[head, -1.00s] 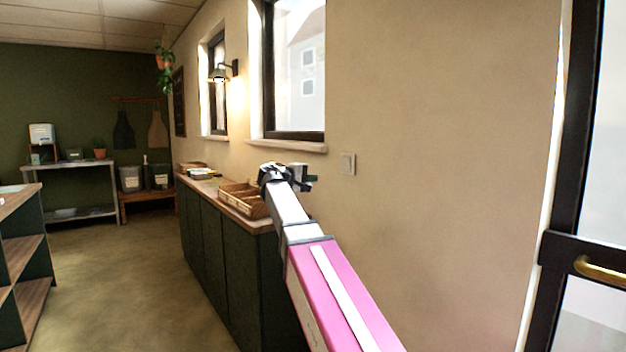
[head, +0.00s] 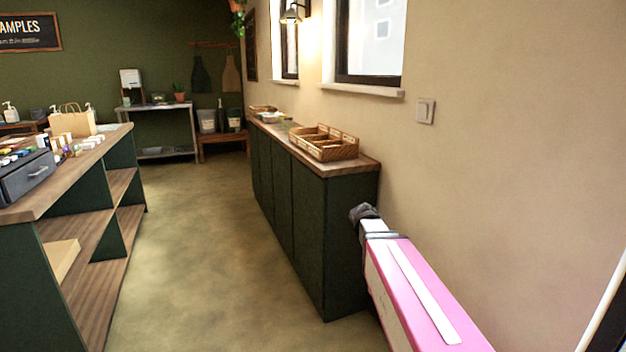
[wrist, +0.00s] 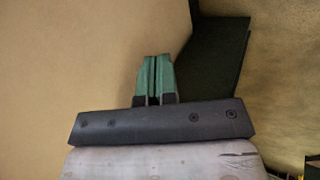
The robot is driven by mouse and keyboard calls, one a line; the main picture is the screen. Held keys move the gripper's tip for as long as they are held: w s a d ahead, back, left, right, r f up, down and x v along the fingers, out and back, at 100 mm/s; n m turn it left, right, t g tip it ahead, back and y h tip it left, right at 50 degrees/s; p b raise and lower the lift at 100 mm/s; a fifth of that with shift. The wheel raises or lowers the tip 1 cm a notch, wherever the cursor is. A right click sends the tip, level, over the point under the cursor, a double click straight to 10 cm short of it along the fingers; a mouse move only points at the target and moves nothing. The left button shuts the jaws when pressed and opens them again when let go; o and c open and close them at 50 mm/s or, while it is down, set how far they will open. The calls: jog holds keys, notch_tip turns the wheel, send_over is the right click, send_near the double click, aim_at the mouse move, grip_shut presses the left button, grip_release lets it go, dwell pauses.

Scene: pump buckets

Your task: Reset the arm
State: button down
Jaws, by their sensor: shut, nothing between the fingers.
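My gripper (wrist: 154,80) shows in the wrist view with its two green fingers together and nothing between them. In that view it points toward a plain tan surface, with a dark green panel (wrist: 212,68) to its right. In the head view my pink and white arm reaches up from the lower right, beside the near end of the dark green cabinet. The fingers themselves are hidden in the head view.
The cabinet (head: 325,240) has a wooden top with a wicker tray (head: 325,145) on it, along the right wall. A wooden-topped counter (head: 75,185) with a drawer unit (head: 28,175) stands at left. The floor (head: 190,230) between them is clear.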

jog(key=s+a+f+m+g+y, duration=0.1)
jog(key=s+a+f+y, duration=0.1)
jog(key=s+f, duration=0.4)
jog(key=s+a+f+m+g+y, duration=0.1)
jog(key=s+a+f+m+y, duration=0.1)
jog(key=s+f, duration=0.5)
jog(key=shift+s+a+f+g+y, duration=0.3)
jog(key=shift+s+a+y, duration=0.1)
jog(key=shift+s+y, duration=0.25)
jog(key=shift+a, duration=0.1)
